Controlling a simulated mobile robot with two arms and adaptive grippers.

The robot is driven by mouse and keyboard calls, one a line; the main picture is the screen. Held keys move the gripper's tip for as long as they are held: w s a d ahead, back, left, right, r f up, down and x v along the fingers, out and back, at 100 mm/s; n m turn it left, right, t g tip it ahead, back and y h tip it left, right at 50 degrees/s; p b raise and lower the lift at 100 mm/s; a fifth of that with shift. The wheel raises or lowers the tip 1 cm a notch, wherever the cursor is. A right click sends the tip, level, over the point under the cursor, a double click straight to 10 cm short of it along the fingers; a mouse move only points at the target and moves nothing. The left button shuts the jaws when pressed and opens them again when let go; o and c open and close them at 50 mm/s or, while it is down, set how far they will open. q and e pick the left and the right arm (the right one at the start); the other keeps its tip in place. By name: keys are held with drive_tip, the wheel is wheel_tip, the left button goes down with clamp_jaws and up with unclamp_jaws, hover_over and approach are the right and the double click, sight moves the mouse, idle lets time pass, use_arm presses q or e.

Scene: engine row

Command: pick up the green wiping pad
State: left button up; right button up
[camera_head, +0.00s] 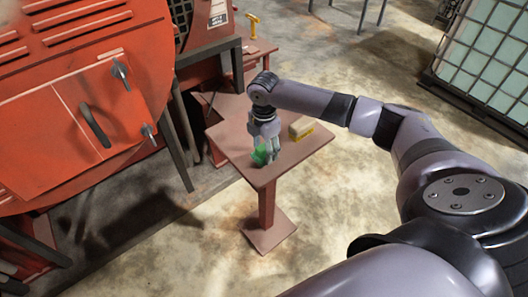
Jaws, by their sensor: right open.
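The green wiping pad (259,156) lies on the small red-brown table (301,150), near its left front part. My right gripper (271,151) points down right at the pad, and its fingers cover part of the pad's right side. The gripper is open. I cannot tell from this view whether the fingers touch the pad. My left gripper is not in view.
A yellow and grey block (301,128) stands on the same table, right of my gripper. A red engine housing (75,120) with door handles fills the left. A yellow-handled tool (253,24) is on a bench behind. A caged container (485,60) stands at right. Open floor lies in front.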

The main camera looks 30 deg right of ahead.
sight(264, 147)
drive_tip(key=shift+c, duration=0.4)
clamp_jaws()
drive_tip(key=shift+r, duration=0.1)
wheel_tip(264, 147, up, 20)
drive_tip(key=b, duration=0.1)
idle(0.6)
drive_tip(key=c, duration=0.5)
unclamp_jaws()
drive_tip(key=shift+c, duration=0.2)
drive_tip(key=c, duration=0.5)
